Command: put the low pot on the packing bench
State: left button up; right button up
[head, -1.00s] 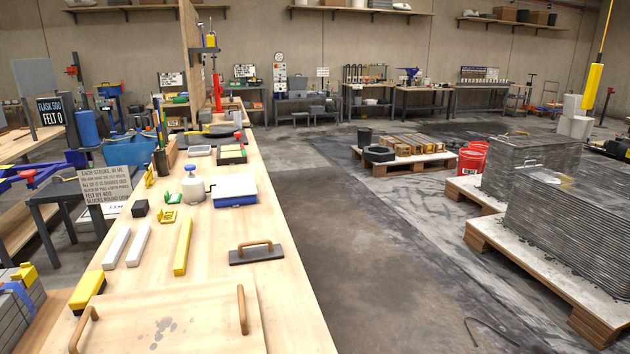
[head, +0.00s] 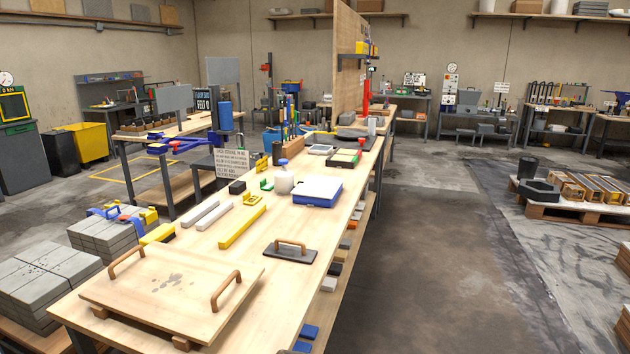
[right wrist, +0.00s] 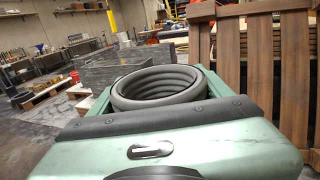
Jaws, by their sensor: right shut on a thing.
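The low pot (right wrist: 160,98) shows in the right wrist view as a round, grey, ribbed ring with an open top. My right gripper (right wrist: 158,92) is shut on it, with a green finger on either side. The pot's lower part is hidden behind the gripper body. Neither gripper nor the pot shows in the head view. Several benches are in the head view, and I cannot tell which is the packing bench. The nearest is a long wooden-topped bench (head: 258,262).
The long bench carries a handled wooden board (head: 135,285), a dark float (head: 291,252), a yellow bar (head: 242,227) and a blue-and-white box (head: 317,191). Grey blocks (head: 38,287) are stacked at left. Open floor (head: 430,260) lies right of the bench. A slatted wooden pallet (right wrist: 268,65) stands close in the wrist view.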

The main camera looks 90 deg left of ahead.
aim_at(312, 223)
jog(key=i+j+u, duration=0.2)
jog(key=u, duration=0.3)
jog(key=i+u, duration=0.75)
jog(key=u, duration=0.2)
jog(key=i+l+u, duration=0.2)
jog(key=i+u, duration=0.15)
jog(key=u, duration=0.15)
jog(key=i+j+u, duration=0.15)
jog(key=u, duration=0.35)
jog(key=i+u, duration=0.25)
jog(key=u, duration=0.2)
jog(key=i+u, duration=0.25)
jog(key=u, duration=0.25)
jog(key=i+l+u, duration=0.1)
jog(key=u, duration=0.35)
jog(key=i, duration=0.1)
